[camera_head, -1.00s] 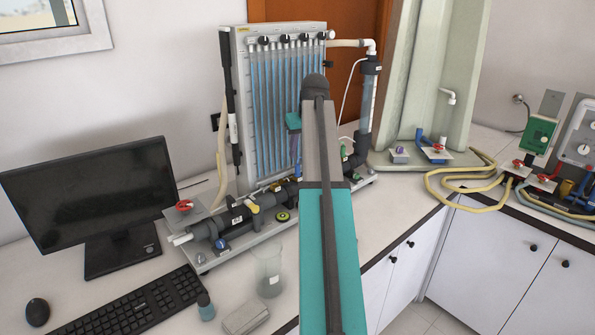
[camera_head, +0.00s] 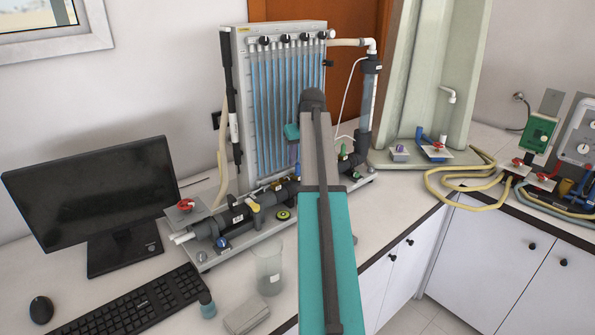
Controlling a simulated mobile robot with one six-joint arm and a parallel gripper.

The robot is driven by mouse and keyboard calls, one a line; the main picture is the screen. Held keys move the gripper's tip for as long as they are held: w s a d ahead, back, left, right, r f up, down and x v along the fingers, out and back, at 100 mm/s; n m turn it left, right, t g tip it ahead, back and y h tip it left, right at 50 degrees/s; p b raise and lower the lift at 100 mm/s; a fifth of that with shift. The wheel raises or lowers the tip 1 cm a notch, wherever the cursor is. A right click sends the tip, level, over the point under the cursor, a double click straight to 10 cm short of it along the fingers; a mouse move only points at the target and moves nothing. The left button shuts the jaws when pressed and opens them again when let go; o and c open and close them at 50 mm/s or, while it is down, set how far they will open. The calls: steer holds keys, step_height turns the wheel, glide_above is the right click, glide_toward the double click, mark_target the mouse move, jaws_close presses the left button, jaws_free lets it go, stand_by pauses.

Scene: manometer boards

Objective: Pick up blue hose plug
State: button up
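My arm rises through the middle of the view, in front of the manometer board (camera_head: 243,110). A small teal part (camera_head: 291,131) shows left of the arm's top and looks like part of my wrist. My gripper's fingers are hidden behind the arm, so I cannot see whether they are open or hold anything. A small blue round part (camera_head: 221,243) sits at the left front of the board's pipework, below a red valve handle (camera_head: 185,204). I cannot tell for sure whether it is the blue hose plug.
A monitor (camera_head: 90,190), keyboard (camera_head: 140,305) and mouse (camera_head: 40,310) stand at left. A glass beaker (camera_head: 269,268), a small bottle (camera_head: 207,304) and a grey block (camera_head: 246,313) are near the front. Yellow hoses (camera_head: 455,185) lie on the right counter. Some counter right of the board is clear.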

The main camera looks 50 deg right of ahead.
mark_target(298, 164)
steer(key=shift+p+x, duration=0.8)
steer(key=shift+x, duration=0.45)
steer(key=shift+p+x, duration=0.3)
steer(key=shift+x, duration=0.85)
steer(key=shift+d, duration=0.1)
jaws_close()
steer(key=shift+r, duration=0.2)
steer(key=shift+r+b, duration=1)
steer(key=shift+r, duration=0.55)
steer(key=s+a+b, duration=0.2)
steer(key=s+a, duration=0.1)
steer(key=s, duration=0.4)
steer(key=s+a+r+b, duration=0.1)
steer(key=s+a+b, duration=0.1)
steer(key=s, duration=0.6)
steer(key=shift+a+r, duration=0.3)
steer(key=shift+a, duration=0.05)
